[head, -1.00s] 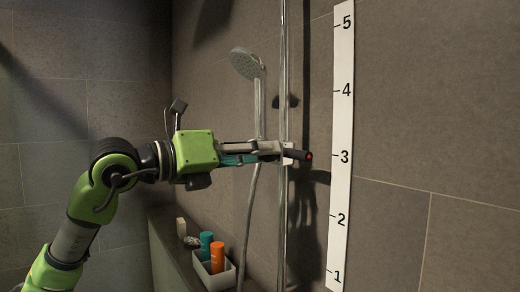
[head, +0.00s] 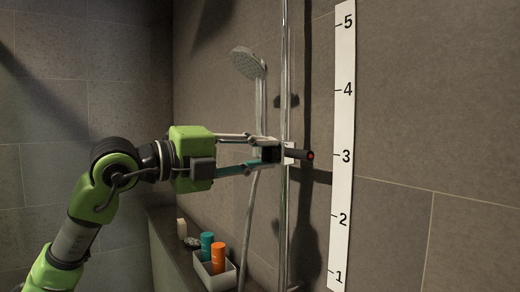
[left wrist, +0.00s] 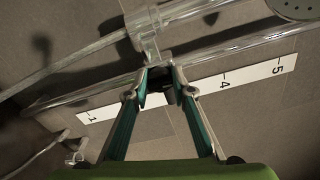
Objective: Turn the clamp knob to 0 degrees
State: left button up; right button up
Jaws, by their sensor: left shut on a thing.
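The clamp (head: 289,153) sits on the vertical chrome rail (head: 284,90), close to the 3 mark of the white scale (head: 342,190). Its dark knob (head: 271,154) is between my left fingertips, mostly covered by them. My left gripper (head: 267,153) reaches in from the left and is shut on the knob, with one finger above the other. In the left wrist view, my left fingertips (left wrist: 167,85) close around a dark part next to the rail. My right gripper is in neither view.
The hand shower (head: 246,63) hangs left of the rail, and its hose (head: 248,215) runs down behind my gripper. A ledge below holds a light box (head: 216,277) with a teal bottle (head: 207,245) and an orange bottle (head: 218,256). Open space lies right of the scale.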

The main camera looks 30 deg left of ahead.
pick_arm(q)
jog(key=shift+s+r+n, duration=0.1)
jog(key=shift+r+n, duration=0.15)
jog(key=shift+n, duration=0.15)
jog(key=o, duration=1.1)
jog(key=shift+d, duration=0.25)
jog(key=shift+f, duration=0.1)
jog(key=v, duration=1.2)
